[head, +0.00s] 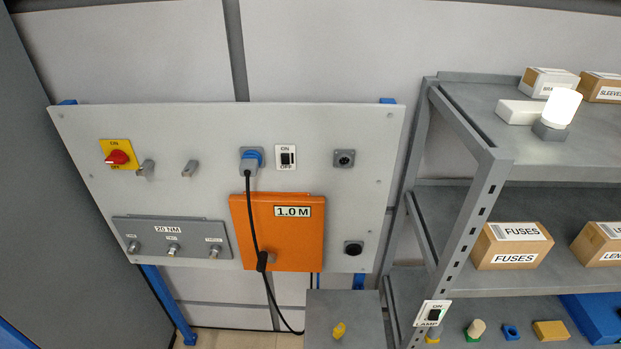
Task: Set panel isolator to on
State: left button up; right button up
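The panel isolator is a red rotary knob (117,157) on a yellow plate (119,147) at the upper left of the grey panel (220,120). The plate reads ON at the top and OFF at the bottom. A white mark on the knob lies on its left side, toward the lower left; the exact setting is hard to read at this size. Neither of my grippers shows in the head view, and nothing touches the knob.
Metal fittings (146,169) sit close right of the isolator. A black-corded blue plug (250,160), a white ON/OFF switch (285,158) and an orange box (290,240) are mid-panel. A grey shelf rack (495,165) stands right. Space before the isolator looks clear.

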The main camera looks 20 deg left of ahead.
aim_at(118, 157)
jog(key=u, duration=1.75)
